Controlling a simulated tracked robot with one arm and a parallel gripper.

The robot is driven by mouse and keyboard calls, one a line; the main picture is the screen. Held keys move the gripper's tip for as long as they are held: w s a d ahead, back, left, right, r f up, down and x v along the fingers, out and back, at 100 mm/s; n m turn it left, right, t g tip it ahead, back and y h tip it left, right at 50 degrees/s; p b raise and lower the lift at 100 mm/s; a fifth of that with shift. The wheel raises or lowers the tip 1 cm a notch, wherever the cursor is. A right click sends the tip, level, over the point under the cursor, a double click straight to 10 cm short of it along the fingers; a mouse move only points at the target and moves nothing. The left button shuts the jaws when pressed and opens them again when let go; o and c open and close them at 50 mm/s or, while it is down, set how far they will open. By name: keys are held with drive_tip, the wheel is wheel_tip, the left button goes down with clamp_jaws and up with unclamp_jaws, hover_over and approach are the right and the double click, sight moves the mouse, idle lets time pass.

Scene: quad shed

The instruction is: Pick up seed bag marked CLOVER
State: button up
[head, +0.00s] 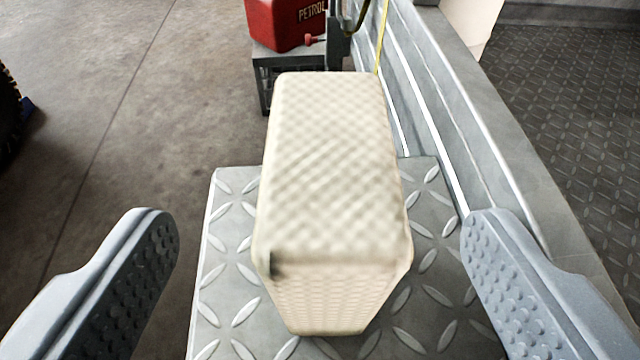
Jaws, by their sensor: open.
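A cream-coloured bag (335,170) with a woven, quilted surface stands upright on a grey tread-plate surface (225,290). No marking shows on the sides in view, so I cannot tell whether it reads CLOVER. My gripper (318,235) is open, with one finger to the left of the bag and the other to the right. Both fingers are apart from the bag, with a clear gap on each side. The bag's far side and most of its base are hidden.
A red petrol can (285,22) sits on a grey crate-like stand (262,75) beyond the bag. A grey metal side wall (455,105) runs along the right, with dark tread flooring (570,110) past it. Open concrete floor (120,110) lies left. A dark wheel-like object (8,115) shows at the left edge.

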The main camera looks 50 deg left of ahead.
sight(334, 159)
drive_tip(key=shift+b+x, duration=0.3)
drive_tip(key=shift+x, duration=1.2)
drive_tip(key=b+x, duration=0.2)
drive_tip(key=x, duration=0.3)
drive_tip(key=shift+w+d, duration=0.15)
drive_tip(key=shift+w, duration=0.1)
drive_tip(key=shift+r, duration=0.15)
clamp_jaws()
